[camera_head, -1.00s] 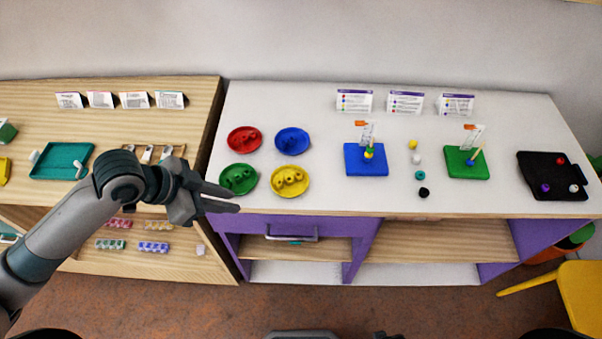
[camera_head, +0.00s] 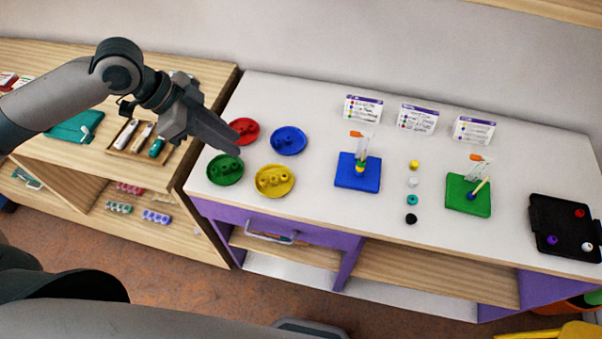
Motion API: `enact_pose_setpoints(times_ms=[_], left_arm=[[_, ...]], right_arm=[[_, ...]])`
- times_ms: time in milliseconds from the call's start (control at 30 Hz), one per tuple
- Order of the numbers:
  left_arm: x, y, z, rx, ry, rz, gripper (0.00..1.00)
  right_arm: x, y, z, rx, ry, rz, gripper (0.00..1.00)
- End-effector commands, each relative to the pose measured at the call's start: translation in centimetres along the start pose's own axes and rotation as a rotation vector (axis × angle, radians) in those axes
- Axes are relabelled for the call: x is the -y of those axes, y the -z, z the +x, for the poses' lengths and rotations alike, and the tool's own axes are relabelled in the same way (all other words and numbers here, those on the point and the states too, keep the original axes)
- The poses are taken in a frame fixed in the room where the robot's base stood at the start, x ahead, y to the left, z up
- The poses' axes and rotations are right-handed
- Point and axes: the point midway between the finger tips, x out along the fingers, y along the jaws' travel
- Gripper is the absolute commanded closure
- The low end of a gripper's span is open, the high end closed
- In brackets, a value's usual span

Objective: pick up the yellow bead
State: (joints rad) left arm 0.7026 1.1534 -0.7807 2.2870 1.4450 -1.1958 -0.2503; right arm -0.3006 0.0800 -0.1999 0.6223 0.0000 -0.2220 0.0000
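A small yellow bead (camera_head: 414,164) sits on the white table, at the back of a column of loose beads between the blue board and the green board. My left gripper (camera_head: 232,146) is over the table's left end, above the red and green plates, well left of the yellow bead. Its fingers look close together, but their gap cannot be made out. My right gripper is not in view; a grey arm link of mine crosses the bottom.
Red (camera_head: 243,120), blue (camera_head: 289,141), green (camera_head: 212,173) and yellow (camera_head: 289,186) plates stand left. A black tray (camera_head: 548,210) is at right. Cards (camera_head: 418,118) stand behind.

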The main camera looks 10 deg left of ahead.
Motion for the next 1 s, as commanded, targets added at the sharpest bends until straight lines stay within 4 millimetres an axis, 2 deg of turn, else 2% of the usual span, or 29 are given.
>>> enact_pose_setpoints(times_ms=[367, 533, 667, 1000], left_arm=[[0.0, 0.0, 0.0, 0.0, -0.001, -0.001, 0.78], [0.0, 0.1, 0.9, -0.001, -0.003, -0.002, 0.78], [-0.1, 0.1, 2.6, -0.001, -0.005, -0.003, 0.78], [-0.1, 0.2, 8.6, -0.001, -0.005, -0.003, 0.78]], right_arm=[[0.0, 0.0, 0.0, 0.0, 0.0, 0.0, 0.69], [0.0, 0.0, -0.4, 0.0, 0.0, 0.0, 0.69], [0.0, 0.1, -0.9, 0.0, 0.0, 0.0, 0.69], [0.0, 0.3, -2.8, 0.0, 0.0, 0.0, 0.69]])
